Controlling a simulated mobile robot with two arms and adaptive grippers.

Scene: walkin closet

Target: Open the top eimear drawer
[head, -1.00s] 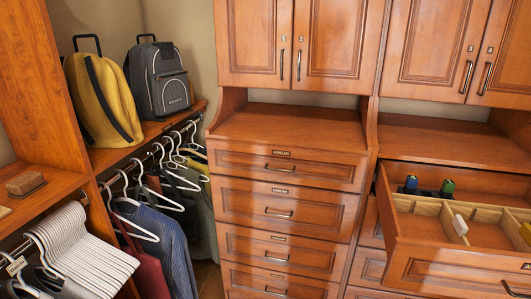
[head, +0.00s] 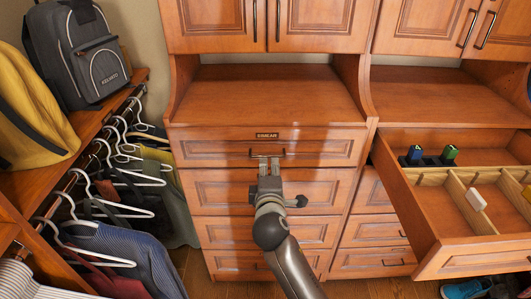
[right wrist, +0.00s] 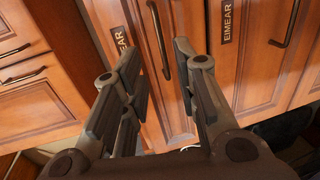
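The top Eimear drawer (head: 220,151) is closed, with a dark name plate (head: 267,135) above its dark bar handle (head: 288,153) in the head view. My right gripper (head: 268,166) is in front of this drawer, with its fingertips at the handle. In the right wrist view, the gripper (right wrist: 160,68) has its fingers apart. The handle (right wrist: 159,35) shows between them, with a gap on each side, and the plate reading EIMEAR (right wrist: 122,40) is to its left. Whether a finger touches the handle cannot be told. My left gripper is not in view.
More closed drawers (head: 215,232) lie below. To the right, an open drawer (head: 420,215) with dividers and small items juts out. Hangers with clothes (head: 115,255), a grey backpack (head: 75,50) and a yellow bag (head: 30,90) are on the left. The wooden countertop (head: 265,95) is bare.

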